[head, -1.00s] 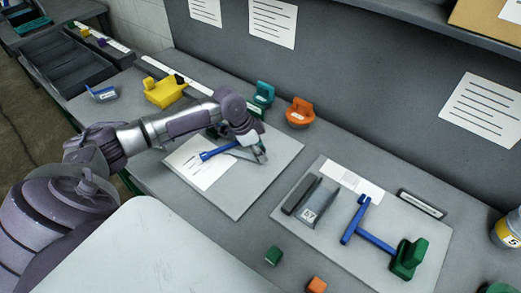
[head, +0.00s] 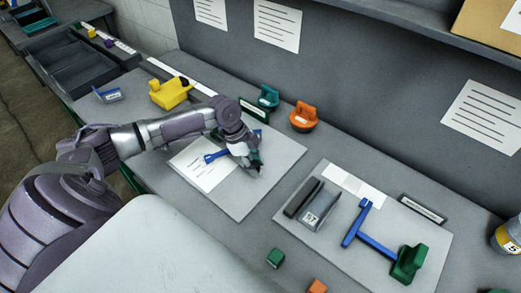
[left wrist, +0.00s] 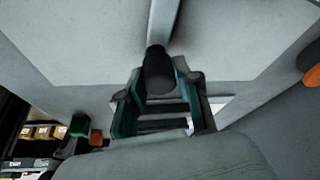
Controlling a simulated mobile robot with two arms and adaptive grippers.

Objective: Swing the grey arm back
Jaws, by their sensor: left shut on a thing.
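The grey arm (left wrist: 163,20) shows in the left wrist view as a narrow grey bar running from the top edge down to a dark rounded knob (left wrist: 158,72). My left gripper (left wrist: 160,82) is shut on that knob, with a teal-padded finger on each side. In the head view my left gripper (head: 252,163) is low over the left grey board (head: 238,207). It hides most of the grey arm there. A blue bar (head: 214,156) shows beside the gripper on that board. My right gripper is not in view.
A yellow block (head: 170,93), teal piece (head: 268,97) and orange piece (head: 303,117) stand behind the board. A second board on the right bears a blue T-shaped bar (head: 377,245) with a green handle (head: 408,262). Green (head: 276,257) and orange cubes lie in front.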

